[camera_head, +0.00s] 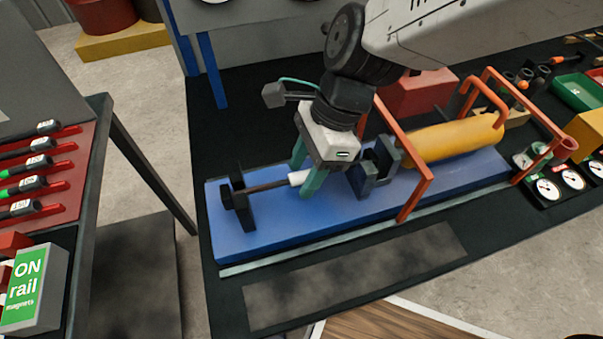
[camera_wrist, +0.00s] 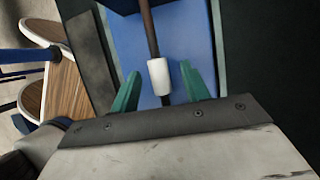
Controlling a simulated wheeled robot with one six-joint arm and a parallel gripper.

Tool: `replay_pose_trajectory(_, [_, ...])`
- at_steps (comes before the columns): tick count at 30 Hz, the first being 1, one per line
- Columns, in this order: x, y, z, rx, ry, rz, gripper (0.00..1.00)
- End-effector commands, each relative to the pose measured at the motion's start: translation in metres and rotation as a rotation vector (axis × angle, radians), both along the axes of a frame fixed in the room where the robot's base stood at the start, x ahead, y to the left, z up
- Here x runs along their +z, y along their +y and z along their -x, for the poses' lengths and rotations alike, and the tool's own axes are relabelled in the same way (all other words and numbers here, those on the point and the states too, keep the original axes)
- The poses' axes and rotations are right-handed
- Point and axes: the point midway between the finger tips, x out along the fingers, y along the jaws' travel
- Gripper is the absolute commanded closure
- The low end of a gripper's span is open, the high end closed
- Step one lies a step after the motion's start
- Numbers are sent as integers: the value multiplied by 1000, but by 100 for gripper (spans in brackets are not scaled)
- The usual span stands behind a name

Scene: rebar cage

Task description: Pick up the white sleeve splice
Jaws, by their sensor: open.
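The white sleeve splice (camera_head: 298,178) is a short white cylinder on the end of a dark rod (camera_head: 265,186) above the blue bench base (camera_head: 285,226). In the wrist view the sleeve (camera_wrist: 159,77) sits between the two green fingers, nearer the right one, with the rod (camera_wrist: 149,32) running up from it. My gripper (camera_head: 306,180) points down with one green finger on each side of the sleeve. It is open, and gaps show beside the sleeve in the wrist view (camera_wrist: 160,88). The sleeve's right end is partly hidden by a finger in the head view.
A black upright (camera_head: 241,205) holds the rod at left. A dark bracket (camera_head: 376,168) stands close right of my gripper. An orange frame (camera_head: 421,190) and a yellow cylinder (camera_head: 450,140) lie further right. Gauges (camera_head: 548,190) sit at far right. The base's front is clear.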

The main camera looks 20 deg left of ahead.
Motion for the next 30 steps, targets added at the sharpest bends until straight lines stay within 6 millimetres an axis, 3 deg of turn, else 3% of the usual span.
replay_pose_trajectory(4, [0,0,0,0,0,0,54])
replay_pose_trajectory(9, [0,0,0,0,0,0,100])
replay_pose_trajectory(20, [6,0,-1,0,-2,-3,100])
replay_pose_trajectory(30, [66,1,-1,0,-3,-5,100])
